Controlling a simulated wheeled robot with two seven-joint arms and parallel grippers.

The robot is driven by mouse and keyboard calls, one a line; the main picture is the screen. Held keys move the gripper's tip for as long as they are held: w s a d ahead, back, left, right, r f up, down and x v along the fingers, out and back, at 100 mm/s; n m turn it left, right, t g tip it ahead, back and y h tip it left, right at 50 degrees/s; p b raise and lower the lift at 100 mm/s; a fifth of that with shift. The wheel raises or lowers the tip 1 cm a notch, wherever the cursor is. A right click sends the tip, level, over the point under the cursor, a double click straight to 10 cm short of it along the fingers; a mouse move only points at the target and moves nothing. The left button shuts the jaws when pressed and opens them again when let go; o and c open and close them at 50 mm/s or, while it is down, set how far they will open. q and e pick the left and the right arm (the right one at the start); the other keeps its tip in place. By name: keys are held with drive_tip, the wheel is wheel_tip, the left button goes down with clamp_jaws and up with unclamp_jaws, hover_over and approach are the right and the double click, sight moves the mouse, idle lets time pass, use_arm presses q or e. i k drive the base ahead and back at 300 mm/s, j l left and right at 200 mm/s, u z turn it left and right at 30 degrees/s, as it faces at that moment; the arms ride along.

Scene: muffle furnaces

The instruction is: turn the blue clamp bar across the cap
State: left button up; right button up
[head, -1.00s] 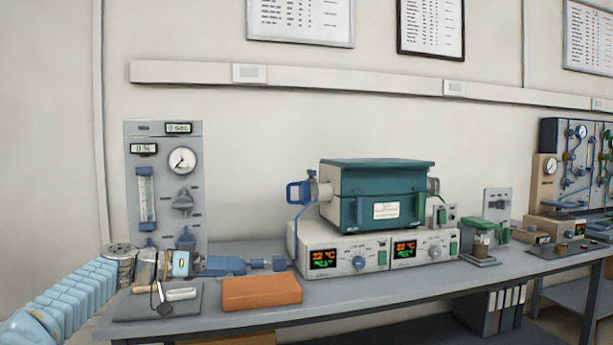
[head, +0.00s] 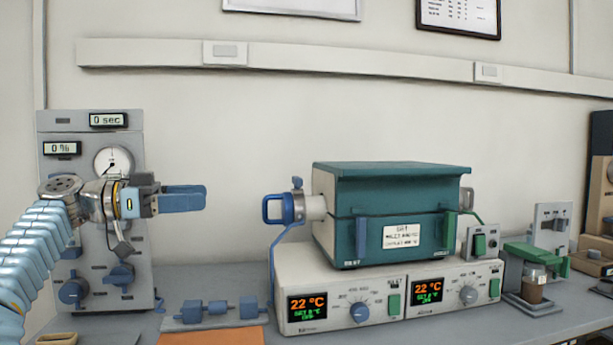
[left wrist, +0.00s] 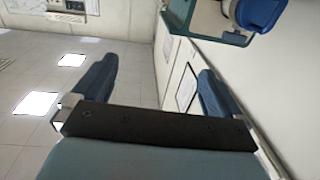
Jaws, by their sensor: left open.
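The teal furnace (head: 392,212) has a pale tube end (head: 316,207) on its left side, with a blue cap (head: 291,207) on it. A blue loop-shaped bar (head: 272,209) sticks out left of the cap; which part is the clamp bar is not clear. My left gripper (head: 195,198) is raised left of the cap, about level with it and apart from it, pointing right. In the left wrist view, its two fingers (left wrist: 155,72) are spread with nothing between them. A blue round part (left wrist: 262,12) shows at that view's top right. My right gripper is out of view.
The furnace stands on a control unit (head: 330,312) with lit displays. A grey gauge panel (head: 138,265) stands behind my left arm. Blue fittings (head: 217,311) and an orange block (head: 210,338) lie low on the bench. The air between gripper and cap is clear.

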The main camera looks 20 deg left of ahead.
sight(297, 181)
drive_tip(key=i, duration=0.9)
